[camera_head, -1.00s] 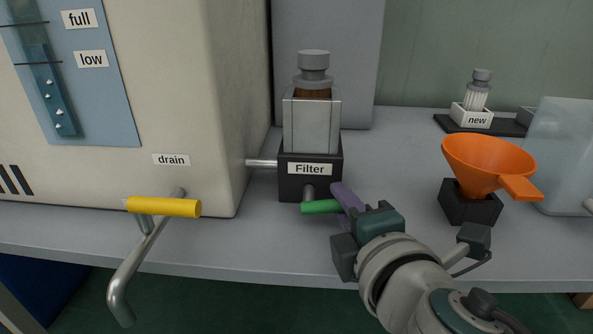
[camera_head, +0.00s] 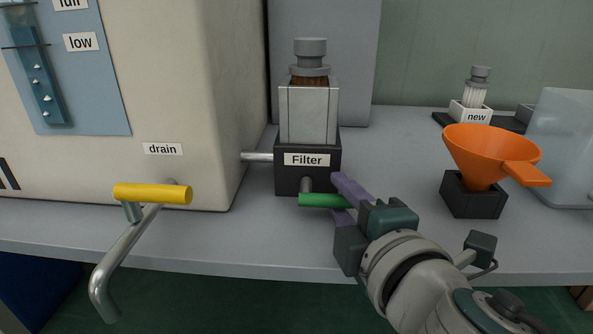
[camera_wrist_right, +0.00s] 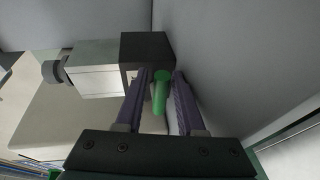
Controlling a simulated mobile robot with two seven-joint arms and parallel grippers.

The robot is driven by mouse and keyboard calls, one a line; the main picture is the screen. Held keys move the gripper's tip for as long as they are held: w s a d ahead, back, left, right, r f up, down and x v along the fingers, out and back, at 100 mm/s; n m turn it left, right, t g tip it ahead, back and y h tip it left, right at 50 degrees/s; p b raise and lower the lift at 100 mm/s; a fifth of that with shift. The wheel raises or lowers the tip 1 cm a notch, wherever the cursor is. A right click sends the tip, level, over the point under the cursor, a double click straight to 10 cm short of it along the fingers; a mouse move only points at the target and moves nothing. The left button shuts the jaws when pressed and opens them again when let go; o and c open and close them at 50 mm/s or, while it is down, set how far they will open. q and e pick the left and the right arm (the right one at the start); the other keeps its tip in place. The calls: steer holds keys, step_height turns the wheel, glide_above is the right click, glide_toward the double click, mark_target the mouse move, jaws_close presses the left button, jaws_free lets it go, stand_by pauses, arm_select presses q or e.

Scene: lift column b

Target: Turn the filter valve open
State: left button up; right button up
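The filter valve is a short green handle (camera_head: 324,200) at the front foot of the black filter block (camera_head: 308,181). It lies level and points right in the head view. My right gripper (camera_head: 339,196) has its purple fingers above and below the free end of the handle. In the right wrist view, the green handle (camera_wrist_right: 160,90) sits between the two fingers (camera_wrist_right: 160,76), with narrow gaps beside it, so the gripper looks open around it. My left gripper is in neither view.
A yellow drain handle (camera_head: 153,194) with a bent pipe juts out at left from the cream tank (camera_head: 190,110). An orange funnel (camera_head: 485,155) in a black holder stands at right. The grey bench (camera_head: 400,160) is clear between filter and funnel.

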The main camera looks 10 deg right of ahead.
steer(key=shift+f, duration=0.3)
